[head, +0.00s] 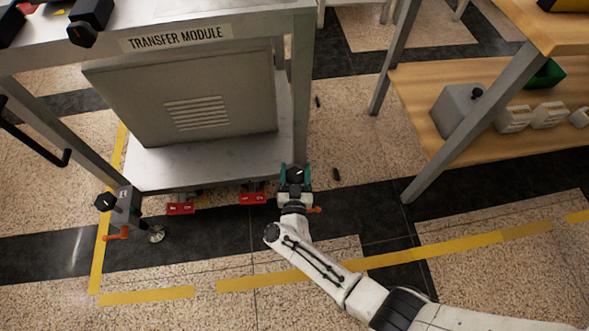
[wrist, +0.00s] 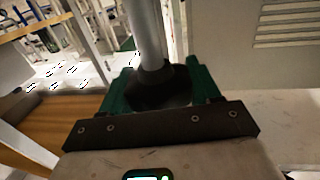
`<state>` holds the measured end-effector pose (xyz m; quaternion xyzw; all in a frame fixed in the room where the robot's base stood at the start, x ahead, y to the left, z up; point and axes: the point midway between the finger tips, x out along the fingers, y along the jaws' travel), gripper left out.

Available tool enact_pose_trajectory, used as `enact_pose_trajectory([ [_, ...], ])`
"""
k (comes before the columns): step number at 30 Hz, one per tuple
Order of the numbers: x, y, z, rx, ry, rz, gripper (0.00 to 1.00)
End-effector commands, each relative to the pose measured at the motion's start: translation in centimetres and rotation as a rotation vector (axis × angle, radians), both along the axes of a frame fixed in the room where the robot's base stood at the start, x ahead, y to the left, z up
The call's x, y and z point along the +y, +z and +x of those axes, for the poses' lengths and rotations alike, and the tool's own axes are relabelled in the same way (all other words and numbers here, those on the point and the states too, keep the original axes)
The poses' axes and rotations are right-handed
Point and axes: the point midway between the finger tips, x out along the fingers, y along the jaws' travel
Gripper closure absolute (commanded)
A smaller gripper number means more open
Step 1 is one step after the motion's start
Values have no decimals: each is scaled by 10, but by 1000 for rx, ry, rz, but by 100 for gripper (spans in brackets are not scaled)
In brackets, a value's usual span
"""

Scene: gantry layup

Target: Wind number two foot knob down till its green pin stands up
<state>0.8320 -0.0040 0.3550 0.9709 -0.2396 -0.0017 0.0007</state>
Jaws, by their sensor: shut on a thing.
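The transfer module's right front foot knob (head: 295,172) is black and sits at the base of the cart's right front leg. My gripper (head: 294,180) is shut on it from the front, one green finger on each side. In the wrist view my gripper (wrist: 157,92) has its green fingers against the dark knob (wrist: 158,86), with the grey leg rising behind it. No number on this foot and no green pin can be made out; my gripper covers part of the foot. Another black knob (head: 105,201) is on the left front foot, with an orange lever below.
The transfer module (head: 180,95) stands over the work spot. Two red pedals (head: 180,208) (head: 252,198) are under its front edge. A wooden-shelved bench (head: 440,110) stands to the right. Small dark pieces (head: 337,174) lie on the floor. Yellow tape (head: 250,283) crosses the open floor in front.

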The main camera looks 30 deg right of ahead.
Motion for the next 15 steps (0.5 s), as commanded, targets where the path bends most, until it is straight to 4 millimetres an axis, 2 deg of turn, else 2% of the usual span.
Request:
enact_pose_trajectory([
  [15,-1,-5,-2,-2,-489,2,68],
])
